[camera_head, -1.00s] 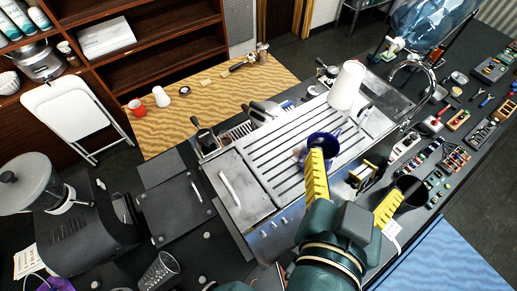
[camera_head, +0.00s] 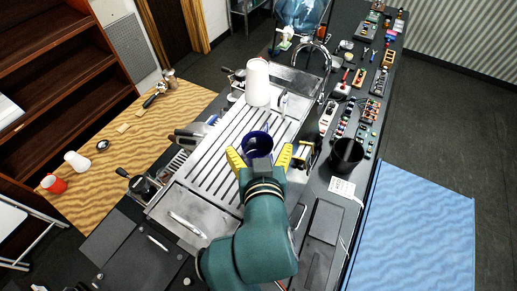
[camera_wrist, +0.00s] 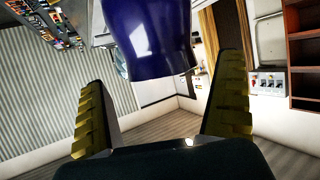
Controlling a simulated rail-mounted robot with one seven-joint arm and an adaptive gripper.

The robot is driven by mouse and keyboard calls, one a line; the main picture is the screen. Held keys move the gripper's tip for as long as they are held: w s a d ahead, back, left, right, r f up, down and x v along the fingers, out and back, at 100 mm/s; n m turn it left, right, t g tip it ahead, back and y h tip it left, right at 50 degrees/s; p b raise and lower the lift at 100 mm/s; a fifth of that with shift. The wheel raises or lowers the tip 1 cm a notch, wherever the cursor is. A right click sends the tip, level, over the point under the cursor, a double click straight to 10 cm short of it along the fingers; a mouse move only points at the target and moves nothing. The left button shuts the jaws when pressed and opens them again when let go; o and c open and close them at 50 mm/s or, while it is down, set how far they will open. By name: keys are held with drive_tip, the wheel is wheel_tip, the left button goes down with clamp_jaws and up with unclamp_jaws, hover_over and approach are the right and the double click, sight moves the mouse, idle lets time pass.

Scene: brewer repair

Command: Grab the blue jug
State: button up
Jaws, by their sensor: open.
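The dark blue jug (camera_head: 257,141) stands on the slatted metal top of the brewer (camera_head: 219,150). In the wrist view the jug (camera_wrist: 145,40) fills the upper middle, with its lower edge between and beyond the finger tips. My gripper (camera_head: 259,151) is open, with one yellow finger on each side of the jug in the head view. In the wrist view both ridged fingers of my gripper (camera_wrist: 163,80) stand wide apart with nothing between their pads. I cannot tell whether either finger touches the jug. The jug's lower front is hidden by my gripper in the head view.
A white cylinder (camera_head: 257,84) stands behind the jug. A black cup (camera_head: 346,156) and a small yellow-and-black device (camera_head: 305,153) are to the right. A curved tap (camera_head: 322,62) and a large clear blue bottle (camera_head: 298,14) are farther back.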

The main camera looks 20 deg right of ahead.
sight(257, 137)
drive_tip(key=x, duration=0.4)
drive_tip(key=shift+a+f+p, duration=0.1)
drive_tip(key=shift+a+p, duration=0.05)
drive_tip(key=shift+p, duration=0.2)
drive_tip(key=shift+s, duration=0.1)
drive_tip(key=c, duration=1.2)
